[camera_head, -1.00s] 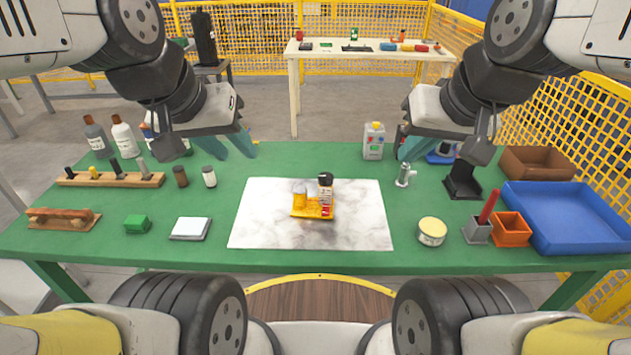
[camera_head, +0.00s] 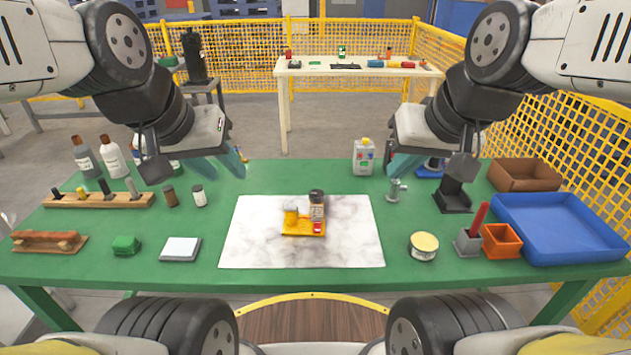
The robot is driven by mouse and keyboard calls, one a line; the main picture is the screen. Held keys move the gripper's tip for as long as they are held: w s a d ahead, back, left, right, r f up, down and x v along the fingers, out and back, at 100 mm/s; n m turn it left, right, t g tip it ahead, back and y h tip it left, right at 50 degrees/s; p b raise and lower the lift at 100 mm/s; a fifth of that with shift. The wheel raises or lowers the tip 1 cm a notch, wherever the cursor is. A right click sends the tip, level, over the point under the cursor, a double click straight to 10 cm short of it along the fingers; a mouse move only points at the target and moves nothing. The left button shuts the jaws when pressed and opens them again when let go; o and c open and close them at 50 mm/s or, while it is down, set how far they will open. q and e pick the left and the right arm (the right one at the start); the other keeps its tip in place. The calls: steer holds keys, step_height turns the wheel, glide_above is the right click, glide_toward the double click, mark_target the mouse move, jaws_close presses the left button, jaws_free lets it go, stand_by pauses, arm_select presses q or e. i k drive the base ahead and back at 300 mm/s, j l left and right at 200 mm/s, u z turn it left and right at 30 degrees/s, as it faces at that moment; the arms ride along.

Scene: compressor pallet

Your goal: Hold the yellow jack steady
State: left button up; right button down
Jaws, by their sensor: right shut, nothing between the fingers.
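The yellow jack (camera_head: 298,227) stands on a pale marbled sheet (camera_head: 255,250) in the middle of the green table. It has a flat yellow base, and a dark-topped cylinder with a red and white part (camera_head: 317,212) stands on its right side. My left gripper (camera_head: 237,161) hangs above the table's back edge, left of the jack and apart from it; I cannot tell how far its teal fingers are parted. My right gripper (camera_head: 392,165) is shut and empty over the back of the table, right of the jack. Neither gripper touches the jack.
On the left are bottles (camera_head: 113,157), a wooden rack (camera_head: 98,200), a green block (camera_head: 126,245) and a white pad (camera_head: 181,249). On the right are a carton (camera_head: 364,157), a round tin (camera_head: 423,246), an orange box (camera_head: 501,241) and a blue tray (camera_head: 612,249). The sheet around the jack is clear.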

mark_target(317, 196)
steer(key=l+u, duration=0.3)
steer(key=l, duration=0.2)
steer(key=l+u, duration=0.3)
steer(key=l, duration=0.15)
steer(key=k+l+u, duration=0.3)
steer(key=l, duration=0.15)
steer(key=l+u, duration=0.3)
steer(key=l, duration=0.15)
